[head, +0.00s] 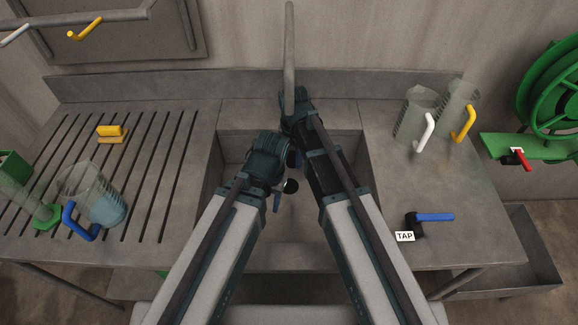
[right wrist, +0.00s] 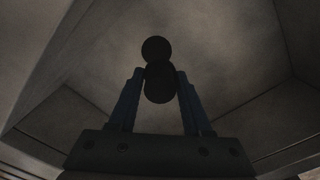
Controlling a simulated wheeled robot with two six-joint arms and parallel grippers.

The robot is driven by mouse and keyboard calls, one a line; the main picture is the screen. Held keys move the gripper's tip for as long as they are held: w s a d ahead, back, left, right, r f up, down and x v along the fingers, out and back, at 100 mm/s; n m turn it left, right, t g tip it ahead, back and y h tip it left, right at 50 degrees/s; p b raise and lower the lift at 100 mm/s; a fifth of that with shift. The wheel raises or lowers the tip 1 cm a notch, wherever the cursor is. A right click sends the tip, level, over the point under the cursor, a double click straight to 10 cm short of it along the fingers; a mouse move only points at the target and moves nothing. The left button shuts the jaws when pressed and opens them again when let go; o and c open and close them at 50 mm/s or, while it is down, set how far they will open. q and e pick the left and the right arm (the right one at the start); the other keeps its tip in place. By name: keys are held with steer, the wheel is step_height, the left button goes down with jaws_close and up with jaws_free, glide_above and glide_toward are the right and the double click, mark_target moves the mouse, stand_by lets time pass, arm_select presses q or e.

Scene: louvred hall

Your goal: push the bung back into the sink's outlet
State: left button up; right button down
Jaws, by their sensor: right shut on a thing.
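The sink basin (head: 235,150) lies mid-counter, and both my arms reach over it. In the right wrist view my right gripper (right wrist: 160,74) is shut on the dark bung (right wrist: 159,88), which sits between the blue fingertips. A round dark spot just beyond it on the basin floor looks like the outlet (right wrist: 156,47); the bung overlaps its edge in the picture, and I cannot tell the gap. In the head view a small dark round shape that looks like the outlet (head: 291,186) shows between the arms. My left gripper (head: 277,202) hangs near it, mostly hidden, its jaws unclear.
An upright grey spout (head: 289,60) rises behind the arms. A blue-handled tap (head: 434,217) and clear jugs (head: 418,110) stand right of the basin. A jug (head: 88,190) and a yellow brush-like block (head: 110,132) are on the left drainer. The basin walls surround the right gripper.

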steer(key=shift+a+f, duration=0.3)
steer(key=shift+a, duration=0.3)
arm_select(q)
steer(key=shift+f, duration=0.3)
steer(key=b, duration=0.8)
glide_above(269, 229)
steer(key=f, duration=0.8)
steer(key=shift+w+d+f, duration=0.1)
steer(key=shift+w+d, duration=0.05)
steer(key=shift+d, duration=0.05)
arm_select(e)
glide_above(289, 186)
step_height(289, 186, down, 8)
steer(key=shift+f, duration=0.1)
arm_select(q)
steer(key=shift+f+b, duration=0.3)
steer(key=shift+b, duration=0.2)
arm_select(e)
steer(key=shift+f, duration=0.3)
arm_select(q)
steer(key=shift+f+b, duration=1.4)
arm_select(e)
steer(key=shift+f, duration=1.4)
